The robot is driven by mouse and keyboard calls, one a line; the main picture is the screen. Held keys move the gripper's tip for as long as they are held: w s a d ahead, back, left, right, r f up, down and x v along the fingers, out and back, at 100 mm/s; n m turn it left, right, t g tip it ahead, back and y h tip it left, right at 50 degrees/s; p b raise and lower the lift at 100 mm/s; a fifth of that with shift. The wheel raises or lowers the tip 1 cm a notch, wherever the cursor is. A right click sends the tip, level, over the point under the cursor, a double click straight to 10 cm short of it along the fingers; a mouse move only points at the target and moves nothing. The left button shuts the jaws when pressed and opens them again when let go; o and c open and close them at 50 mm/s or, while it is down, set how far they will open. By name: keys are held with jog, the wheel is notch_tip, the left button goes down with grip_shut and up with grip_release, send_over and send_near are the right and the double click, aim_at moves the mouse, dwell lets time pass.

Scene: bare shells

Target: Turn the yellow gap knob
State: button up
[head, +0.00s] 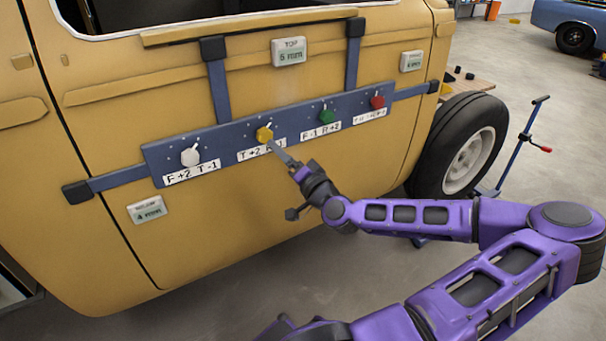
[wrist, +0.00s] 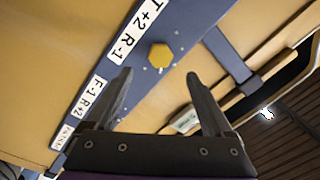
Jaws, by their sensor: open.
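The yellow knob (head: 264,134) sits on the blue panel (head: 222,141) fixed across the yellow car body, above a label that my gripper partly covers. In the wrist view the yellow knob (wrist: 160,56) shows as a faceted disc ahead of my fingers. My gripper (head: 277,147) is close to the knob in the head view, at its lower right. In the wrist view my gripper (wrist: 157,77) is open, with one finger on each side and nothing between them. The knob lies a little beyond the fingertips, apart from them.
On the same panel are a white knob (head: 190,157) to the left, and a green knob (head: 327,116) and red knob (head: 377,101) to the right. Small display plates, such as the top one (head: 289,51), sit on the body. A wheel (head: 460,150) stands at the right.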

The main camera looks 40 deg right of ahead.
jog(key=s+a+p, duration=0.1)
jog(key=s+a, duration=0.1)
jog(key=s, duration=0.7)
jog(key=shift+f, duration=0.2)
